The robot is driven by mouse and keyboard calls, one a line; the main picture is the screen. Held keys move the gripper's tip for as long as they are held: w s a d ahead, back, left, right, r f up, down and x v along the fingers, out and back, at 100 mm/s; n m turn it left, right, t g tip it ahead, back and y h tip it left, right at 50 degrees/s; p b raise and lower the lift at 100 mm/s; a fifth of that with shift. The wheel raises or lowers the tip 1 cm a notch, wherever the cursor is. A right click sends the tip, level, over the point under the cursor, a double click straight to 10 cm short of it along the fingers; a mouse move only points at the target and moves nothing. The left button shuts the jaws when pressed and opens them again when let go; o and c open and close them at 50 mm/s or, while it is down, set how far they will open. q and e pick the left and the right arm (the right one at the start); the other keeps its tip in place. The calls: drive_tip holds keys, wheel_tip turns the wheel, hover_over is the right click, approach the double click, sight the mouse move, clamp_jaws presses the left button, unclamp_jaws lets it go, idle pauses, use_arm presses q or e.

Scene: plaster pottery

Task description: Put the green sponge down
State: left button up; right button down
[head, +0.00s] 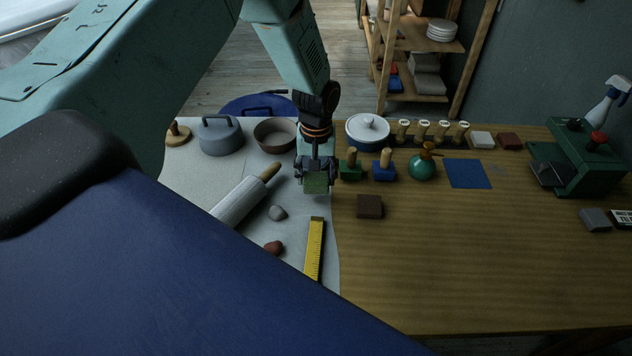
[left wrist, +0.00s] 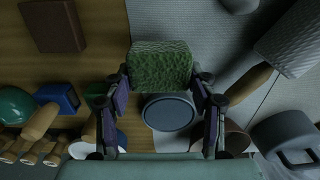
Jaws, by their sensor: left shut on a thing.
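The green sponge (head: 316,183) is a rough-textured block held in my left gripper (head: 317,172). In the left wrist view the sponge (left wrist: 160,66) sits between the two fingers of the left gripper (left wrist: 160,82), which are shut on its sides. In the head view it is near the right edge of the pale cloth (head: 300,240), where the cloth meets the bare wooden table (head: 450,250). I cannot tell whether its underside touches the surface. My right gripper is not in view.
A green-based stamp (head: 350,168), a blue-based stamp (head: 384,170) and a brown block (head: 370,206) are close on the right. A rolling pin (head: 240,200), a grey stone (head: 277,212) and a yellow ruler (head: 314,248) lie on the cloth. The front right table is clear.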

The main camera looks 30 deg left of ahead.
sight(314, 181)
use_arm(q)
wheel_tip(314, 181, down, 2)
drive_tip(key=shift+s+f, duration=0.15)
drive_tip(key=shift+f, duration=0.05)
drive_tip(key=shift+w+a+f, duration=0.25)
drive_tip(key=shift+a+f, duration=0.05)
drive_tip(key=shift+a, duration=0.1)
drive_tip(key=o, duration=1)
drive_tip(key=shift+s+d+r, duration=0.2)
drive_tip(key=shift+d+r, duration=0.1)
drive_tip(key=shift+d, duration=0.05)
drive_tip(key=shift+w+a+f, duration=0.15)
drive_tip(key=shift+a+f, duration=0.1)
drive_tip(key=shift+a, duration=0.05)
wheel_tip(314, 181, up, 12)
drive_tip(key=shift+d+f+p, duration=0.15)
drive_tip(key=shift+f+p, duration=0.1)
drive_tip(key=shift+p, duration=0.5)
drive_tip(key=shift+r, duration=0.4)
drive_tip(key=shift+f, duration=0.15)
